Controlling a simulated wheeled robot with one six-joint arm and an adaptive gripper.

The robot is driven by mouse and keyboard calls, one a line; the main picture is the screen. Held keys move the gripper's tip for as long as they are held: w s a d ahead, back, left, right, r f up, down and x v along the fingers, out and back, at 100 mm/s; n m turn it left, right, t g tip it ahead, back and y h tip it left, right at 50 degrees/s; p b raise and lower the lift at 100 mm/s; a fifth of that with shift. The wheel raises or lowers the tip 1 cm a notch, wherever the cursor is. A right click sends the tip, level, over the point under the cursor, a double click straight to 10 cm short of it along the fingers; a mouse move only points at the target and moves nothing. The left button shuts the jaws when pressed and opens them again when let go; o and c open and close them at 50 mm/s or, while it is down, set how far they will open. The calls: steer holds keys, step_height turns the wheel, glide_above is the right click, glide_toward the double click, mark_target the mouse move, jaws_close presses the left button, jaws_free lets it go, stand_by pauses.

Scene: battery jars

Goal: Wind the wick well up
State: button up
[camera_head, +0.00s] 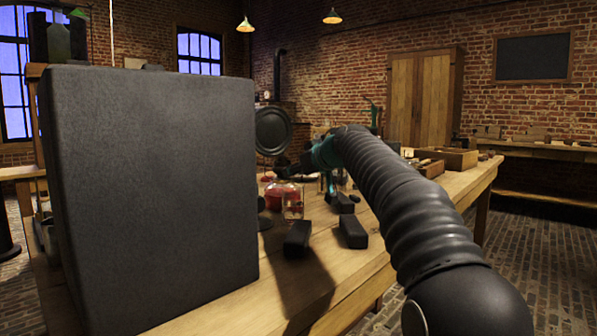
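A small rounded glass vessel with red contents (281,190) stands on the wooden workbench, left of my arm. It may be the lamp, but I cannot make out a wick or a winding knob. A clear glass jar (294,206) stands close in front of it. My arm reaches in from the lower right, and its far end is over the bench, beyond these vessels or beside them. My gripper is too small and dark there to separate from the clutter. I cannot tell whether it is open, shut or holding anything.
A large dark block (150,185) fills the left and hides much of the bench (370,270). Two dark blocks (297,239) (353,232) lie near the front. A dark disc (273,130) stands behind. Wooden trays (457,160) sit at the right.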

jaws_close()
steer(key=m+y+p, duration=0.1)
steer(key=m+g+p, duration=0.1)
steer(key=m, duration=0.1)
steer(key=shift+w+d+g+y, duration=0.1)
steer(key=shift+d+g+y, duration=0.05)
steer(key=shift+g+y, duration=0.2)
steer(key=shift+o, duration=1.6)
jaws_free()
steer(key=v, duration=1.2)
